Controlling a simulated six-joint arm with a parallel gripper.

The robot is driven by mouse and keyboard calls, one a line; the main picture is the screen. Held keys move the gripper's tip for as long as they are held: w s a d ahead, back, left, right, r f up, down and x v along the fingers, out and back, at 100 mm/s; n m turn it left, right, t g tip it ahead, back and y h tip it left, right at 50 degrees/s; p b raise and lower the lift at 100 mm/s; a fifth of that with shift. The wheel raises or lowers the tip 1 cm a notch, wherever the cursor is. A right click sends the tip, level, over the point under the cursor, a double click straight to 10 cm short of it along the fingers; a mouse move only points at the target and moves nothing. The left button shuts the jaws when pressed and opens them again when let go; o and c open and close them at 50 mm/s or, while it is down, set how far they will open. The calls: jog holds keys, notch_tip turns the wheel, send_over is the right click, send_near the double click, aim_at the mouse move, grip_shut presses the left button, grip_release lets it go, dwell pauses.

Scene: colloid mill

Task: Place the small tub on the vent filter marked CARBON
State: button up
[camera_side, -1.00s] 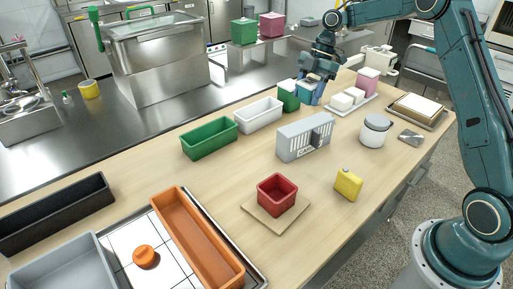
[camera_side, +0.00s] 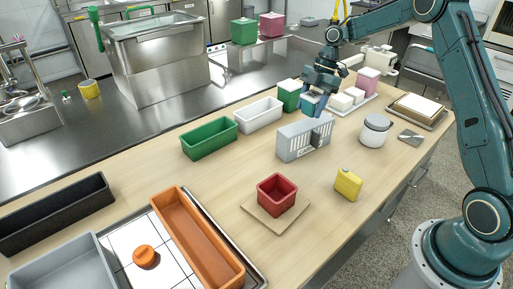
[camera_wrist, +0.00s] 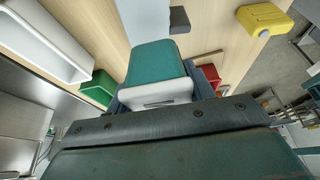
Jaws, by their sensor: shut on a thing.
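My gripper (camera_side: 318,104) is shut on a small tub with a teal top and a whitish side (camera_wrist: 158,72), which fills the middle of the wrist view. In the side view the tub (camera_side: 309,103) is partly hidden by the fingers. A grey slotted box with a small label (camera_side: 291,143), which looks like the vent filter, stands on the wooden worktop just in front of my gripper. Its label is too small to read. The tub appears behind the box's top in the side view; I cannot tell its exact height.
A green box (camera_side: 287,96) stands close left of my gripper, white blocks on a tray (camera_side: 371,101) to the right. White (camera_side: 259,117) and green (camera_side: 209,141) bins lie left. A white jar (camera_side: 375,134), yellow can (camera_side: 348,184) and red bin (camera_side: 277,197) stand nearer the camera.

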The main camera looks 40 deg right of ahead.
aim_at(318, 93)
jog(key=shift+f, duration=1.95)
jog(key=shift+f, duration=0.1)
jog(key=o, duration=1.1)
jog(key=shift+c, duration=0.2)
jog(key=shift+v, duration=5.5)
jog(key=shift+d+r, duration=0.2)
jog(key=shift+r, duration=0.35)
jog(key=shift+r, duration=0.1)
